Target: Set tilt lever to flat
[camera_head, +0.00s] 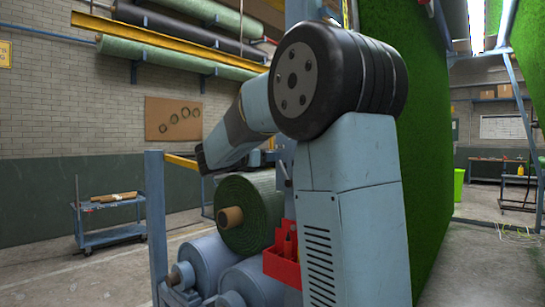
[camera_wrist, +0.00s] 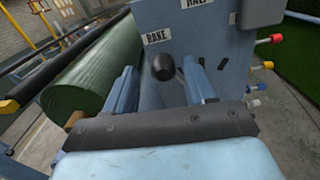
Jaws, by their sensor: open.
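The tilt lever shows as a black round knob (camera_wrist: 163,67) in front of a blue-grey panel (camera_wrist: 215,55) in the wrist view. The knob is just below the label RAKE (camera_wrist: 157,37). A label that seems to read HALF (camera_wrist: 195,3) is higher up, cut by the top edge. No label reading flat is visible. My gripper (camera_wrist: 160,74) is open, with one finger on each side of the knob as seen in the picture. Gaps show between knob and fingers; I cannot tell the depth between them. In the head view my arm hides the panel.
A green turf roll (camera_wrist: 85,75) lies left of the panel; it also shows in the head view (camera_head: 250,212). Red (camera_wrist: 276,39), yellow (camera_wrist: 268,65) and other coloured knobs stick out right of the panel. A red bin (camera_head: 281,268) and a blue post (camera_head: 155,220) stand near my arm.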

